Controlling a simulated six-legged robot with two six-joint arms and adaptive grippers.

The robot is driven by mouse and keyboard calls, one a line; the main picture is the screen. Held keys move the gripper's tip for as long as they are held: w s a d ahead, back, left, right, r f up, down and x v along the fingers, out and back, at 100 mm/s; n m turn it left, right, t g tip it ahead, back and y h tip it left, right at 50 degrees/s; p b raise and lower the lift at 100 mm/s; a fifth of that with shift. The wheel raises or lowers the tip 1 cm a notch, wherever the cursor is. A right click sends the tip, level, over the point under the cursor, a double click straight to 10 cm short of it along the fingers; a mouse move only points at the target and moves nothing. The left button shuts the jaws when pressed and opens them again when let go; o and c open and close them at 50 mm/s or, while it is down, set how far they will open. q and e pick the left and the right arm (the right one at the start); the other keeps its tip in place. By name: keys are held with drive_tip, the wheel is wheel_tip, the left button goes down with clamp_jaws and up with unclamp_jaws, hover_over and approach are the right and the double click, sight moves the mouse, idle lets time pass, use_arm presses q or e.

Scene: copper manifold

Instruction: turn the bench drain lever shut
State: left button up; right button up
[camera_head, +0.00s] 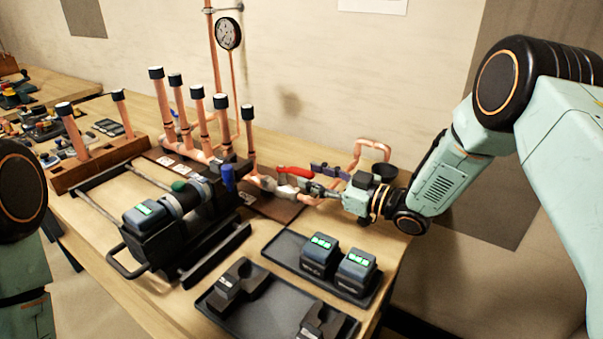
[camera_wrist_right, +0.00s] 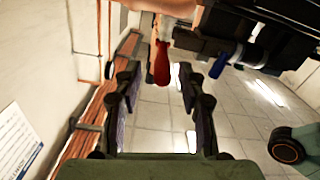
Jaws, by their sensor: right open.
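A red lever handle (camera_head: 295,171), which I take to be the drain lever, is at the right end of the copper manifold (camera_head: 205,150), at the bench's back right. The red lever also shows in the right wrist view (camera_wrist_right: 162,66), pointing into the gap between my fingertips. My right gripper (camera_head: 307,186) comes in from the right and is open, its fingers beside the lever. In the wrist view its two fingers (camera_wrist_right: 160,82) stand apart on either side of the handle's end. Contact cannot be told. My left gripper is out of view.
A blue handle (camera_head: 228,177) stands left of the red lever. A black machine with a battery (camera_head: 146,213) sits at front left. A black tray (camera_head: 285,249) holds two batteries. A pressure gauge (camera_head: 228,34) is on the wall pipe. Bent copper pipe (camera_head: 374,144) rises behind my right gripper.

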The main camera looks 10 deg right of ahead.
sight(301, 169)
drive_tip(key=x, duration=0.3)
drive_tip(key=shift+a+r, duration=0.1)
drive_tip(key=shift+a, duration=0.25)
drive_tip(key=shift+w+d, duration=0.1)
drive_tip(key=shift+d, duration=0.05)
drive_tip(key=c, duration=0.4)
clamp_jaws()
